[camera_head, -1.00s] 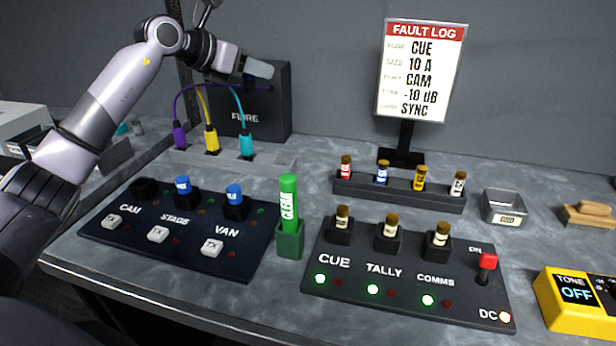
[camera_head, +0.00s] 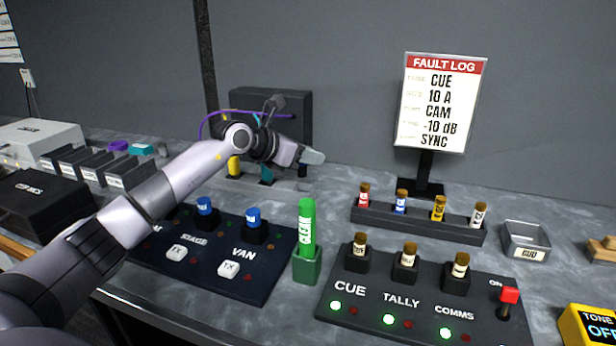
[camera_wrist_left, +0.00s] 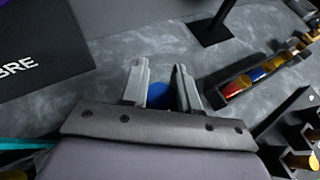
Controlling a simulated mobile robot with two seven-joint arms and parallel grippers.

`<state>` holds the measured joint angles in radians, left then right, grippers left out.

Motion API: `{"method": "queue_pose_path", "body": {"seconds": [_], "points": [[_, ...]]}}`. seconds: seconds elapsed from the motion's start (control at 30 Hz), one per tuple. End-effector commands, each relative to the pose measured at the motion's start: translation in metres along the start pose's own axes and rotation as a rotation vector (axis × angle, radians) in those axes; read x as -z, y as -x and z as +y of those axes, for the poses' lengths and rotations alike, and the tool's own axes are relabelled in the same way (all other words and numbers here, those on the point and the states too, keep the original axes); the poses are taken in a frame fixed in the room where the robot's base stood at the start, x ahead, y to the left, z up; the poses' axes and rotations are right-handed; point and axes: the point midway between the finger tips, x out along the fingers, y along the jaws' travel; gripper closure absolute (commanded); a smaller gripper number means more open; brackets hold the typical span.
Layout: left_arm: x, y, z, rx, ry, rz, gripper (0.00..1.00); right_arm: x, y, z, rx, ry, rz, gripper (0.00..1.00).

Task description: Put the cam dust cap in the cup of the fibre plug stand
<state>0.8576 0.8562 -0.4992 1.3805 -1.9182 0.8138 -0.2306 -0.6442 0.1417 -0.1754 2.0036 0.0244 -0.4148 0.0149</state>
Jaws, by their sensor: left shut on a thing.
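My left gripper (camera_head: 314,157) is above the bench at the back, near the right end of the grey fibre plug stand (camera_head: 296,187). In the left wrist view its fingers (camera_wrist_left: 163,84) are shut on a round blue cap, the cam dust cap (camera_wrist_left: 160,96), clear of the bench. The stand holds a yellow plug (camera_head: 234,166) and a cyan plug (camera_head: 266,174); my arm hides much of it, and I cannot make out its cup. Two blue caps sit on the STAGE (camera_head: 205,206) and VAN (camera_head: 253,217) sockets; my arm covers the CAM socket. My right gripper is out of view.
A green cleaner pen (camera_head: 307,225) stands upright in a holder in front of the stand. A fuse rack (camera_head: 419,222) and a sign (camera_head: 440,105) on a post are to the right. A dark box (camera_head: 290,105) stands behind the stand. Bench between stand and rack is clear.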

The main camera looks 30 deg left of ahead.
Motion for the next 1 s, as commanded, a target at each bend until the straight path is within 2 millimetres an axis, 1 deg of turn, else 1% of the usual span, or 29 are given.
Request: {"method": "queue_pose_path", "body": {"seconds": [0.23, 0.4, 0.43, 0.7, 0.83, 0.87, 0.9, 0.93, 1.0], "points": [[0.018, -0.009, 0.0, 0.001, 0.002, 0.0, 0.98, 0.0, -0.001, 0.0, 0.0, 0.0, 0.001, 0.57], [0.042, -0.021, -0.001, 0.002, 0.003, 0.003, 0.98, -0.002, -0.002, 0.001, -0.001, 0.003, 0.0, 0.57], [0.045, -0.022, -0.001, 0.002, 0.003, 0.001, 0.98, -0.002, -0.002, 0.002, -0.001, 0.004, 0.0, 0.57], [0.046, -0.023, 0.0, 0.0, 0.001, -0.002, 0.98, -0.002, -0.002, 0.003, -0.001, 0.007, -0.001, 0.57], [0.05, -0.024, 0.0, 0.0, 0.001, -0.001, 0.98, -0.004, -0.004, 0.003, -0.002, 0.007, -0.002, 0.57], [0.05, -0.024, 0.0, 0.0, 0.001, -0.001, 0.67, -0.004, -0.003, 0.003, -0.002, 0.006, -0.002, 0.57], [0.049, -0.024, 0.0, 0.0, 0.001, -0.001, 0.54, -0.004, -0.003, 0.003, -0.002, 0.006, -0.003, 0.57], [0.049, -0.024, 0.0, 0.0, 0.001, -0.001, 0.45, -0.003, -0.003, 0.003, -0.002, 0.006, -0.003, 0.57], [0.049, -0.024, 0.0, 0.0, 0.001, -0.001, 0.45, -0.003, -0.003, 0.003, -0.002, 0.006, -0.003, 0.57]]}}
